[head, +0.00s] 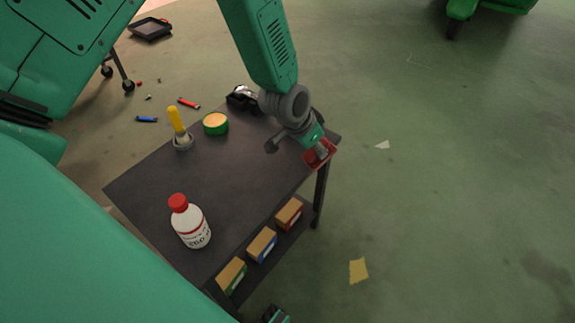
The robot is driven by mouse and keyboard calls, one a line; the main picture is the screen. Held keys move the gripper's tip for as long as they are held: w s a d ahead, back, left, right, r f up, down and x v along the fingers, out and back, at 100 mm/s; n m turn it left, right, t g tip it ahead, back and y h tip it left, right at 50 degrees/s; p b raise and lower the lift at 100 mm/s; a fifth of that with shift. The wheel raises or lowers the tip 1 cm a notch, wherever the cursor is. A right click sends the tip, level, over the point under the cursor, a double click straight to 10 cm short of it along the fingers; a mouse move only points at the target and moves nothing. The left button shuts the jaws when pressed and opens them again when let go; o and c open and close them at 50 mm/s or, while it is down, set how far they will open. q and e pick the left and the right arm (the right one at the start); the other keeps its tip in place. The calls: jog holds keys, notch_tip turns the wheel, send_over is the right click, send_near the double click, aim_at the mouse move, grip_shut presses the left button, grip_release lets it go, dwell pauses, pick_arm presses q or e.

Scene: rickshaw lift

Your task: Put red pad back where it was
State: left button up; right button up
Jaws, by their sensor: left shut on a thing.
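The red pad (322,156) is a small red block at the far right corner of the dark cart top. My left gripper (317,147) is shut on it, with the arm reaching down from above. The pad is at the cart's edge. I cannot tell whether it touches the top. The fingertips are partly hidden by the pad and the gripper body. My right gripper is not clearly seen; a small dark and green piece shows at the bottom edge.
The cart top (245,170) holds a white bottle with a red cap (190,222), a yellow-handled tool (178,125), a green round tin (215,123) and a dark tool (243,98). A lower shelf holds three small boxes (262,243). The middle of the top is clear.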

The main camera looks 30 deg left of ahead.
pick_arm(q)
jog(key=a, duration=0.1)
jog(key=a+r+g+y, duration=0.1)
jog(key=a+n+g+b, duration=0.1)
jog(key=shift+a+r, duration=0.35)
jog(key=shift+a, duration=0.05)
jog(key=s+a+r+n+g+y+b, duration=0.1)
jog(key=s+a+r+n+g+b, duration=0.15)
jog(key=r, duration=0.25)
jog(key=shift+g, duration=0.25)
jog(key=f+b, duration=0.1)
jog(key=f, duration=0.2)
jog(key=f+b, duration=0.1)
jog(key=f, duration=0.2)
jog(key=a+f+b, duration=0.1)
jog(key=f, duration=0.3)
jog(key=shift+w, duration=0.3)
jog(key=shift+r, duration=0.15)
grip_shut()
jog(key=o, duration=1)
grip_release()
jog(key=shift+o, duration=0.2)
